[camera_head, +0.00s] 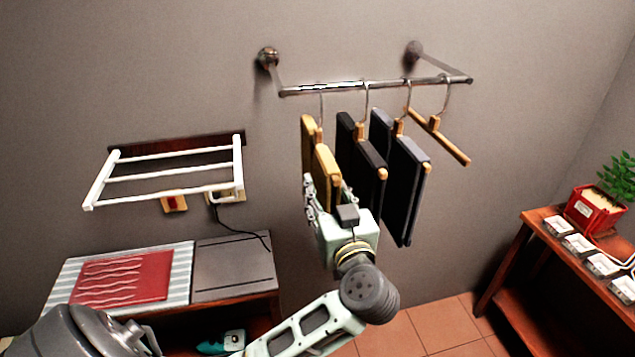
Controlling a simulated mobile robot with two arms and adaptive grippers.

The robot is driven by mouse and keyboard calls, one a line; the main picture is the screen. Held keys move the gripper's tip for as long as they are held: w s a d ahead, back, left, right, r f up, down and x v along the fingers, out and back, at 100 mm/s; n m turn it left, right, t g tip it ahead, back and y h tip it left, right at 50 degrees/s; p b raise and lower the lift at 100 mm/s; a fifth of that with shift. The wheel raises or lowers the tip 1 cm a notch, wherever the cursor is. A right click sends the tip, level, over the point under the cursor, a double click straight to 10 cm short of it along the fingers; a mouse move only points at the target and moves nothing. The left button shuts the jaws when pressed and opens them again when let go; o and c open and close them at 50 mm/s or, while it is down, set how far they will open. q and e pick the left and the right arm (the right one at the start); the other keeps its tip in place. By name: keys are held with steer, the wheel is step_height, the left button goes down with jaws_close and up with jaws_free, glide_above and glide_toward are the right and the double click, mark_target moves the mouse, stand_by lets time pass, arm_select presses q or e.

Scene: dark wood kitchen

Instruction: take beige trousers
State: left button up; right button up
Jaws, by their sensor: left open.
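The beige trousers (313,150), a yellowish tan in this light, hang folded on a wooden hanger at the left end of the wall rail (345,87). My left gripper (327,190) is open at their lower end, with its fingers pointing up. One finger shows to the left of the cloth and the other to the right. The gripper hides the bottom of the trousers, and I cannot tell whether it touches them. My right gripper is not in view.
Black trousers (352,155) and dark grey trousers (408,180) hang close on the right. An empty wooden hanger (445,140) is at the rail's right end. A white rack (165,175) is on the wall at left, above a low cabinet (235,268). A wooden table (540,222) stands at right.

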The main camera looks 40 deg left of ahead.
arm_select(q)
steer(key=shift+c, duration=0.4)
jaws_close()
steer(key=shift+r, duration=0.1)
